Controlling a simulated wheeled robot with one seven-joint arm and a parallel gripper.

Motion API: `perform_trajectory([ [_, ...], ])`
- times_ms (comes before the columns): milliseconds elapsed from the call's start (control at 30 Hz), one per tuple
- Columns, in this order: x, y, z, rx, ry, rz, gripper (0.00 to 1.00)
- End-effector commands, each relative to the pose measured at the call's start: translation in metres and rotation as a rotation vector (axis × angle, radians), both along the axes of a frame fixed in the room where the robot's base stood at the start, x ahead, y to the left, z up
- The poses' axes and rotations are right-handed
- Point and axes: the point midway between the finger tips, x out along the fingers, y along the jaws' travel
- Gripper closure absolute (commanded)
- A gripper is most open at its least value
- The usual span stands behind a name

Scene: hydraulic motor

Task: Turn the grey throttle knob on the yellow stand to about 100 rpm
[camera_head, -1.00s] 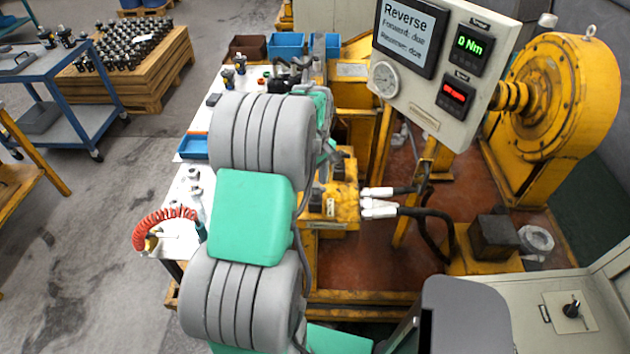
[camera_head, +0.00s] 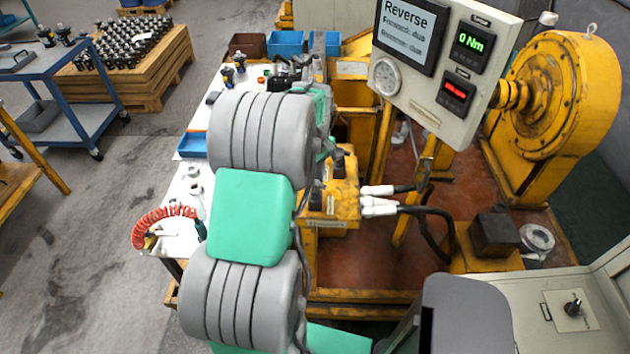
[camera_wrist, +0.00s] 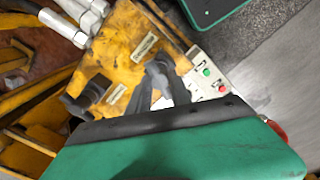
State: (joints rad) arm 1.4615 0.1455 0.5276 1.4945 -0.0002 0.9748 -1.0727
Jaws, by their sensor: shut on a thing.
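The yellow stand (camera_head: 335,212) is in the middle of the head view, partly behind my arm. In the wrist view its yellow top (camera_wrist: 125,45) carries small label plates and a dark knob (camera_wrist: 98,88) to the left. My gripper (camera_wrist: 157,76) reaches down to the top with its dark fingers close together, shut on the grey throttle knob, which the fingers mostly hide. My arm hides the gripper in the head view. The panel (camera_head: 440,75) shows "Reverse" on its screen, a green "0 Nm" readout and a red readout (camera_head: 455,91) too small to read.
White hose fittings (camera_head: 378,200) and black hoses leave the stand's right side. A box with green and red buttons (camera_wrist: 208,78) lies beside the fingers in the wrist view. A white bench (camera_head: 180,225) with parts and a red coiled hose (camera_head: 165,216) stands left of my arm.

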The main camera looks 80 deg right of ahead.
Motion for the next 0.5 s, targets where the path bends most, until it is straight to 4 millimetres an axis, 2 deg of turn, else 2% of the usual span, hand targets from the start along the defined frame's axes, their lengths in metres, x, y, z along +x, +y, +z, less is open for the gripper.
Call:
perform_trajectory([
  [300,0.0,-0.0003,0.0007,-0.001,0.0,0.047,1.0],
  [333,0.0,-0.0003,0.0007,-0.001,0.0,0.047,0.74],
  [500,0.0001,-0.0004,0.0005,-0.001,0.0,0.047,0.6],
])
